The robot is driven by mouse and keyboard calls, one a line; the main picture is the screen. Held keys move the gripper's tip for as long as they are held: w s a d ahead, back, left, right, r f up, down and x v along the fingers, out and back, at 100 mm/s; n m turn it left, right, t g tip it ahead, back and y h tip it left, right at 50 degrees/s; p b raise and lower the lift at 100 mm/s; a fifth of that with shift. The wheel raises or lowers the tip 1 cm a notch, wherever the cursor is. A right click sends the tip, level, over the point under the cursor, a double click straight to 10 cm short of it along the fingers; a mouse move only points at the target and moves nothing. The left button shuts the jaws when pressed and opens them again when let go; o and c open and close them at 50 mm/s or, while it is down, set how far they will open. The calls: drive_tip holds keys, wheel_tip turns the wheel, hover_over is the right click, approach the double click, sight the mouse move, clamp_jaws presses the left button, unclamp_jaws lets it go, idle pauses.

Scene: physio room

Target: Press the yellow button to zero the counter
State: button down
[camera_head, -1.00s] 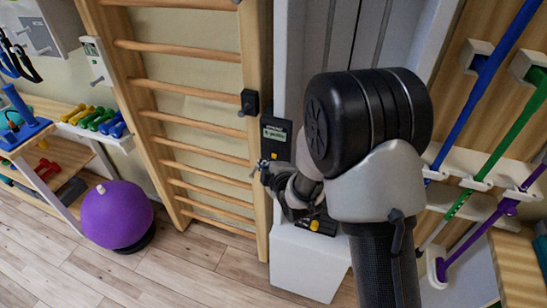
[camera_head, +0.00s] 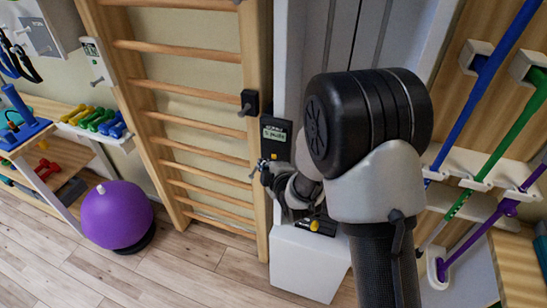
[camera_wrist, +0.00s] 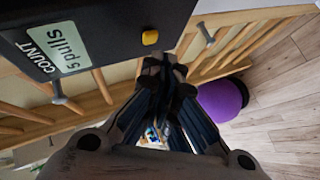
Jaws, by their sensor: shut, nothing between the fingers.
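The counter is a dark box whose lit pale-green display (camera_wrist: 55,48) reads "COUNT 5 pulls" in the wrist view. Its yellow button (camera_wrist: 150,37) is a small raised square near the box's edge, uncovered. My gripper (camera_wrist: 165,63) is shut and empty; its fingertips show just below the button in the wrist picture. They seem apart from it, though the depth gap is hard to judge.
Wooden wall bars (camera_head: 195,90) stand left of the counter. A white box (camera_head: 305,262) below my wrist carries a black part with a yellow spot (camera_head: 314,226). A purple ball (camera_head: 115,215) is on the floor at left. Coloured poles (camera_head: 490,130) hang at right.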

drive_tip(key=shift+w+d, duration=0.1)
drive_tip(key=shift+w, duration=0.05)
drive_tip(key=shift+w+d+b, duration=0.1)
drive_tip(key=shift+w+b, duration=0.15)
drive_tip(key=shift+b, duration=0.15)
drive_tip(key=shift+w+d, duration=0.15)
drive_tip(key=shift+w, duration=0.35)
idle(0.7)
drive_tip(key=shift+s, duration=0.1)
drive_tip(key=shift+s+a+b, duration=0.3)
drive_tip(key=shift+s+b, duration=0.45)
drive_tip(key=shift+s, duration=0.05)
drive_tip(key=s, duration=0.1)
drive_tip(key=s+a+b, duration=0.1)
drive_tip(key=s, duration=0.1)
drive_tip(key=s+b, duration=0.1)
drive_tip(key=shift+s+a, duration=0.35)
drive_tip(key=shift+s, duration=0.05)
